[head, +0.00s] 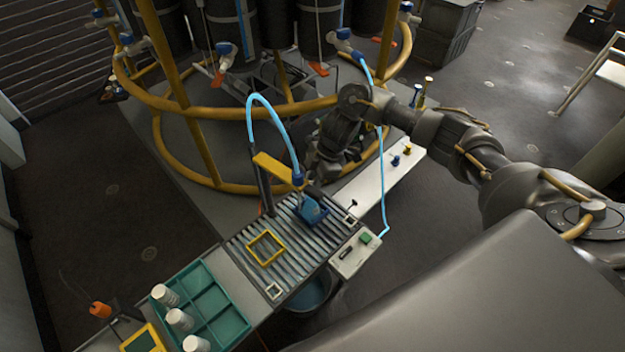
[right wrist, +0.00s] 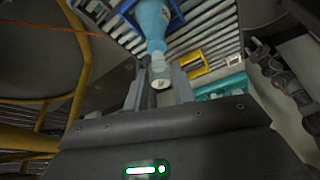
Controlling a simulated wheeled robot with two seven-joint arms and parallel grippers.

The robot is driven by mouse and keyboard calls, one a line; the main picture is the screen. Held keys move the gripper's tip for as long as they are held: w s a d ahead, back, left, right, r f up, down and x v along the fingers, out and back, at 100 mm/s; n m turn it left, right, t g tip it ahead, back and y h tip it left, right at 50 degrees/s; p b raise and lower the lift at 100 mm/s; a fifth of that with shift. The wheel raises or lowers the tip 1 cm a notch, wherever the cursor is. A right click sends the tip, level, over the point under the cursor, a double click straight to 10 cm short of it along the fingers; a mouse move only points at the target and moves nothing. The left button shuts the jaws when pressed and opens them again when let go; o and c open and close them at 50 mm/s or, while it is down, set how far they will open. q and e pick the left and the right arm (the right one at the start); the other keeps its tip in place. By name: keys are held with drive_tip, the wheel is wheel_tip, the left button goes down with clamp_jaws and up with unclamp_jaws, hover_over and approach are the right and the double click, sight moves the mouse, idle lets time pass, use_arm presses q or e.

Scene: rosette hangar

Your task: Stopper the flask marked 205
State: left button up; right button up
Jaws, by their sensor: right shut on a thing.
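A light-blue flask (right wrist: 152,22) stands in a blue holder (head: 312,211) on the slatted tray (head: 240,232). No number is readable on it. In the right wrist view the flask's neck points toward my right gripper (right wrist: 163,86). My right gripper is shut on a small pale round-ended piece (right wrist: 160,83), which looks like a stopper. It is in line with the flask's neck; I cannot tell whether it is seated. In the head view the right gripper is hidden behind my own arm. A blue stopper-like piece (head: 395,161) and a yellow one (head: 407,150) stand on the white shelf. My left gripper is not in view.
A light-blue hose with a blue nozzle (head: 298,178) hangs from a yellow arm close beside the flask. A yellow frame (head: 265,248) lies on the slats. A teal tray (head: 214,303) and white cups (head: 179,319) are at the near left. A yellow-railed tank stand (head: 205,112) is behind.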

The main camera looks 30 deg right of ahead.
drive_tip(key=shift+f, duration=0.15)
idle(0.3)
drive_tip(key=shift+f+b, duration=0.6)
drive_tip(key=shift+f, duration=0.25)
drive_tip(key=shift+f, duration=0.1)
drive_tip(key=shift+f, duration=0.4)
idle(0.4)
drive_tip(key=o, duration=0.9)
drive_tip(key=shift+c, duration=0.2)
drive_tip(key=shift+o, duration=0.2)
drive_tip(key=o, duration=0.5)
